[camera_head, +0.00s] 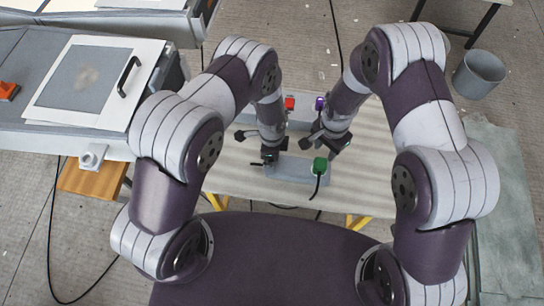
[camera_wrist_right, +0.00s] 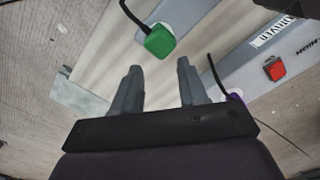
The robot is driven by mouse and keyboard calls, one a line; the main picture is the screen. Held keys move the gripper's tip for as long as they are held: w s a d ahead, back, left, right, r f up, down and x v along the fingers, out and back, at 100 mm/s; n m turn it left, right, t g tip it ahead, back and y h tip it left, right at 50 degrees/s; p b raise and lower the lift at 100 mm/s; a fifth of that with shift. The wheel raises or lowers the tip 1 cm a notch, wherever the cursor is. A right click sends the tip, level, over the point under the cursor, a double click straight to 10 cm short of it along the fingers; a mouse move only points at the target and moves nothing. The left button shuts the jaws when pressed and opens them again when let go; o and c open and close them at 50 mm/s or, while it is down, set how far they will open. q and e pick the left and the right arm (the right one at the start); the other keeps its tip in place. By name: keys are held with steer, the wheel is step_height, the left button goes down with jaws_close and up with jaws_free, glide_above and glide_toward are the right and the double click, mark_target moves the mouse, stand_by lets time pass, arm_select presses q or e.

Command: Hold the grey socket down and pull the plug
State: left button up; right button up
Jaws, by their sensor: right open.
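The grey socket (camera_head: 290,168) lies on the near part of the table. A green plug (camera_head: 320,165) sits at its right end, with a black cable running toward the near edge. In the right wrist view the green plug (camera_wrist_right: 160,41) shows ahead of the fingertips, on the pale socket (camera_wrist_right: 184,14). My right gripper (camera_head: 327,143) is open and empty, just behind the plug and apart from it; its spread fingers (camera_wrist_right: 160,82) show in the wrist view. My left gripper (camera_head: 269,156) is at the socket's left end; whether it touches and how its jaws stand cannot be told.
A second grey strip (camera_head: 270,118) lies farther back, with a red switch (camera_head: 290,103) and a purple plug (camera_head: 321,103). A left bench holds a white panel (camera_head: 60,112) with a black handle. A grey bin (camera_head: 478,74) stands at right. The table's right side (camera_head: 375,160) is clear.

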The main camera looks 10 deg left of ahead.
mark_target(321, 163)
arm_select(q)
step_height(321, 163, down, 4)
steer(key=shift+f, duration=0.15)
steer(key=c, duration=1.2)
steer(key=shift+c, duration=1.1)
arm_select(e)
steer(key=shift+o, duration=0.9)
steer(key=o, duration=0.4)
steer(key=shift+s+f, duration=0.25)
steer(key=shift+f, duration=0.05)
steer(key=shift+f+n, duration=0.45)
steer(key=shift+n, duration=0.55)
steer(key=shift+f+n, duration=0.25)
steer(key=shift+n, duration=0.85)
steer(key=n, duration=0.3)
steer(key=shift+w, duration=0.25)
steer(key=shift+f, duration=4.55)
